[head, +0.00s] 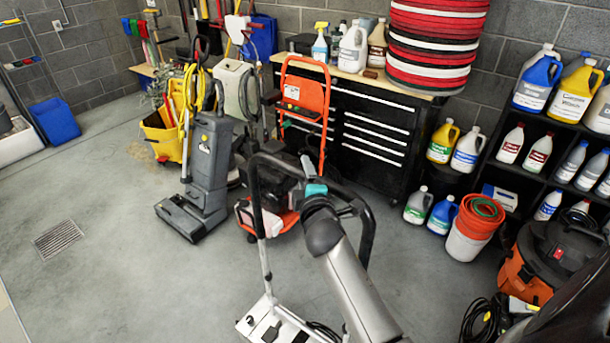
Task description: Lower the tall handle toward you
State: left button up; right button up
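A tall handle (254,190) with a black tubular loop on top and a chrome post stands upright in the middle of the head view. It rises from a white machine base (285,325) at the bottom edge. My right arm comes up from the bottom, and its dark wrist covers part of the loop. My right gripper (316,190) is at the top bar of the loop, beside a small teal piece. Its fingers are mostly hidden by the wrist, so I cannot tell whether they close on the bar or touch it. My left gripper is not in view.
An orange-framed machine (305,85) stands close behind the handle, with a grey upright floor machine (208,165) to its left. A black drawer cabinet (375,135) is behind. Bottles, a bucket (470,235) and an orange vacuum (550,265) stand right. Floor at lower left is clear.

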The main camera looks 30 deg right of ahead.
grip_shut()
dwell(0.3)
dwell(1.0)
